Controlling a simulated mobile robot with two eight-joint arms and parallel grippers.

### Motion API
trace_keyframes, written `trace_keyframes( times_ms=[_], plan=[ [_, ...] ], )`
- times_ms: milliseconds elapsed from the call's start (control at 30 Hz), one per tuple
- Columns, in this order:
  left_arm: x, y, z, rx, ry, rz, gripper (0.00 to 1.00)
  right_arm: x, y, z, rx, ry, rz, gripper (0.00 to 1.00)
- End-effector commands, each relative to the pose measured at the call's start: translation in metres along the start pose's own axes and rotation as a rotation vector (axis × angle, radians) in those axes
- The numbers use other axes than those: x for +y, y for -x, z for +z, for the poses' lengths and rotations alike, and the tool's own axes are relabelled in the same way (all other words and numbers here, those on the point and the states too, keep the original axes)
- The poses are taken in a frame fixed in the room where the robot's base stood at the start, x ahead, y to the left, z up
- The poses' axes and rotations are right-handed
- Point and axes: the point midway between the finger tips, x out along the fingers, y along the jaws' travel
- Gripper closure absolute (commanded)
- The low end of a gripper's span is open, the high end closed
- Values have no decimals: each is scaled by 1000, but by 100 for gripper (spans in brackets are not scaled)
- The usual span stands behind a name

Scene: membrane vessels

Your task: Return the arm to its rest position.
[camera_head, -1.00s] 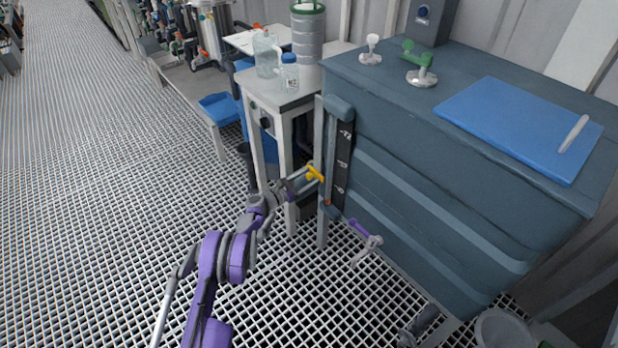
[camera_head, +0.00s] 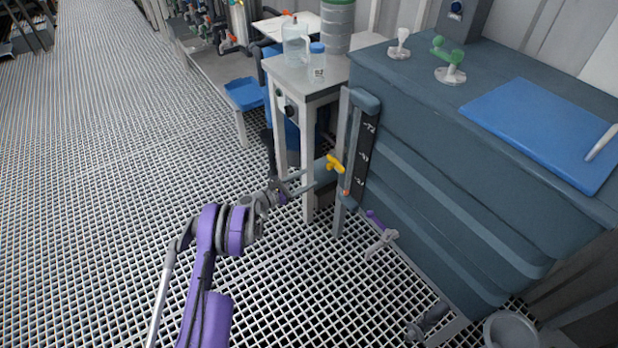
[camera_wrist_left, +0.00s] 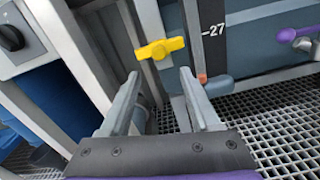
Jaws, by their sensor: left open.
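My left arm comes in from the lower left in the head view. Its left gripper (camera_head: 308,183) is open and empty, in front of a yellow valve handle (camera_head: 335,163) on the side of the blue-grey tank (camera_head: 440,190). In the left wrist view the two fingers of the gripper (camera_wrist_left: 160,78) stand apart. The yellow handle (camera_wrist_left: 160,49) shows just beyond their tips, with a gap between. My right gripper is not in view.
A purple-handled valve (camera_head: 377,221) sticks out low on the tank. A small table (camera_head: 300,88) with bottles stands beyond the gripper, close to its left. A grey bucket (camera_head: 510,332) is at the lower right. The grating floor (camera_head: 100,160) at left is clear.

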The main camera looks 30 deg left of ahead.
Motion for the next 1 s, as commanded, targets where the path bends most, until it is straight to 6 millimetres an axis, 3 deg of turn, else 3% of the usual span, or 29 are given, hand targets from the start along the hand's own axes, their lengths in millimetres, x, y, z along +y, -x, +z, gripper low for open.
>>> trace_keyframes(
  times_ms=[400,567,667,800,1000],
  plan=[
    [0,-1,1,1,-2,-1,37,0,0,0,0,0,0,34],
    [-15,-15,19,41,-70,-45,37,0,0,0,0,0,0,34],
    [-39,-30,44,102,-183,-114,37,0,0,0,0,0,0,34],
    [-85,-43,86,200,-397,-247,37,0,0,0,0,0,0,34],
    [-154,-34,140,304,-714,-453,37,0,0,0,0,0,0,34]
  ],
)
